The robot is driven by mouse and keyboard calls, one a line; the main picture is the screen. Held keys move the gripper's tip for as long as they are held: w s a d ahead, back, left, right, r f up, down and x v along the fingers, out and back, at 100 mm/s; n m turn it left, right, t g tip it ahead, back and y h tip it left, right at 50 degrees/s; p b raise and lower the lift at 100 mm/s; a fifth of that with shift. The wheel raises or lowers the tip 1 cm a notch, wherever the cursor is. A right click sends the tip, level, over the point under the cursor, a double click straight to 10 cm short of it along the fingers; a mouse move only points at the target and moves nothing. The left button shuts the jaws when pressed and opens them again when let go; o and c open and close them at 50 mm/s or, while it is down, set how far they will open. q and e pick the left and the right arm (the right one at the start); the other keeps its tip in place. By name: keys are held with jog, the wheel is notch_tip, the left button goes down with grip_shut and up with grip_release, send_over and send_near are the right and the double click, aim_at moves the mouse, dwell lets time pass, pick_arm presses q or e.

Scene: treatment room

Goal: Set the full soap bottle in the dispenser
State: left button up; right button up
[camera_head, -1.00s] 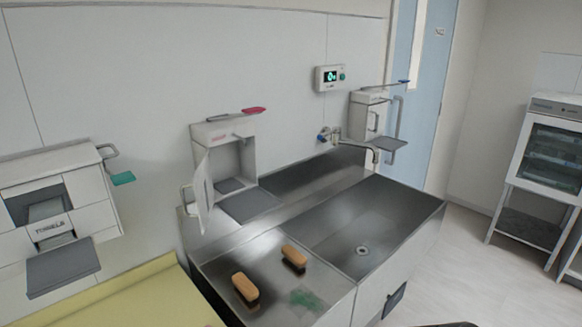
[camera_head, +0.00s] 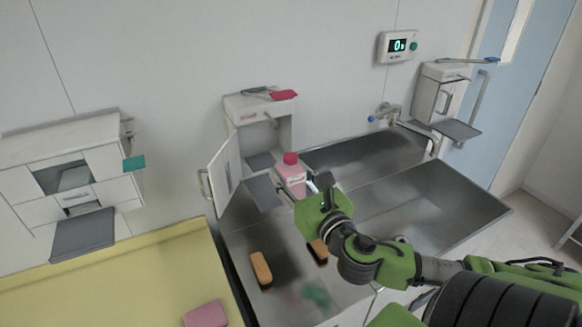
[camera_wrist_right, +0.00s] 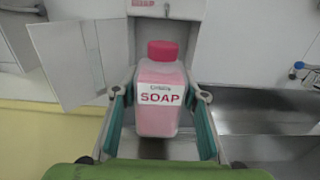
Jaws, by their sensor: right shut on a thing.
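The pink soap bottle (camera_head: 291,175) with a red cap and a white SOAP label stands upright in my right gripper (camera_head: 309,188). In the right wrist view the bottle (camera_wrist_right: 160,95) is between the two teal finger pads of the gripper (camera_wrist_right: 160,118). The soap dispenser (camera_head: 244,108) on the wall has its door (camera_head: 224,172) swung open to the left, and its inside looks empty. The bottle is in front of the dispenser's opening, outside it, near the grey drip tray (camera_head: 262,193). The bottle hides part of the opening. My left gripper is not in view.
Below is a steel sink (camera_head: 430,190) with two brushes, one brush (camera_head: 261,268) at the left. A yellow counter (camera_head: 150,275) with a pink block (camera_head: 205,314) is at left. A towel dispenser (camera_head: 100,160) and another dispenser (camera_head: 432,92) flank the opening. A tap (camera_head: 385,113) is right.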

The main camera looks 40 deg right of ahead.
jog(key=shift+w+d+r, duration=0.1)
jog(key=shift+w+d, duration=0.4)
jog(key=shift+w, duration=0.75)
jog(key=shift+f+b+x, duration=0.1)
jog(key=shift+b+x, duration=0.65)
jog(key=shift+x, duration=3.65)
jog(key=shift+f+b+x, duration=0.15)
jog(key=shift+b+x, duration=0.6)
jog(key=shift+x, duration=3.65)
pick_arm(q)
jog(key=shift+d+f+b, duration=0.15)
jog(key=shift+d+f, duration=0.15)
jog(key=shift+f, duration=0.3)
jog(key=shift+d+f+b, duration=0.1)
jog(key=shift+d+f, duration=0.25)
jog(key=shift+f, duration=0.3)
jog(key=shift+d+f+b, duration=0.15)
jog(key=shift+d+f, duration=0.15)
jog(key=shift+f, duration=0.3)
pick_arm(e)
jog(key=shift+d+f, duration=0.15)
jog(key=shift+f, duration=0.65)
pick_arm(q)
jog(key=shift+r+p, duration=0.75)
pick_arm(e)
jog(key=shift+s, duration=0.1)
jog(key=shift+f, duration=0.1)
